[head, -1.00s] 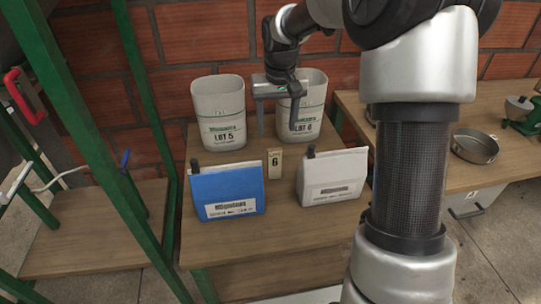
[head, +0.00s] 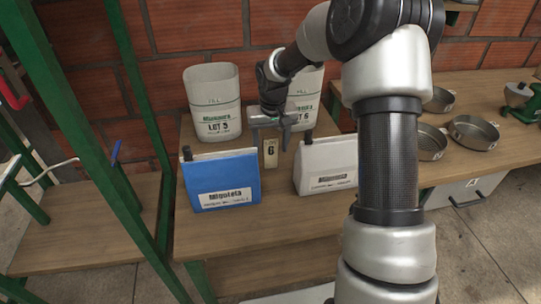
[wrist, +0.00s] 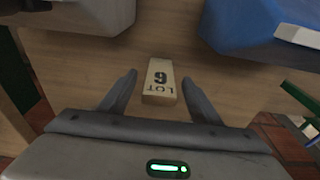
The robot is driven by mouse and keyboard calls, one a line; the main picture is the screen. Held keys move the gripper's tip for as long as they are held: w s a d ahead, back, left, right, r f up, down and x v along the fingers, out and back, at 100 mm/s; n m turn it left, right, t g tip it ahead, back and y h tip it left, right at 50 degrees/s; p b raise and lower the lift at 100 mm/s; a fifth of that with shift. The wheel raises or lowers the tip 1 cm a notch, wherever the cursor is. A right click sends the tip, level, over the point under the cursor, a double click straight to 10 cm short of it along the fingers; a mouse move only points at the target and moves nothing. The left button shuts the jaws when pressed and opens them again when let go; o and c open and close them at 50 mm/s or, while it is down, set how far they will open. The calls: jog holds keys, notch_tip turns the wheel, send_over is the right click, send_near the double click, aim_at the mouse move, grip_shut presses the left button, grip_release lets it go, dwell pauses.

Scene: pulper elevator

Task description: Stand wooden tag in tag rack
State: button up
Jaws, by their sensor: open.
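The wooden tag (head: 270,152), marked LOT 6, is on the wooden table between the blue bag and the white bag. I cannot make out a tag rack in these frames.
The blue bag (head: 222,178) and white bag (head: 328,165) stand close on either side. Behind are the LOT 5 bin (head: 213,105) and the LOT 6 bin (head: 306,95), partly hidden by my arm. A green post (head: 75,130) rises at left. The table front is clear.

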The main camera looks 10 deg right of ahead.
jog(key=shift+w+f, duration=0.2)
jog(key=shift+f, duration=0.95)
jog(key=shift+r, duration=0.1)
jog(key=c, duration=1.2)
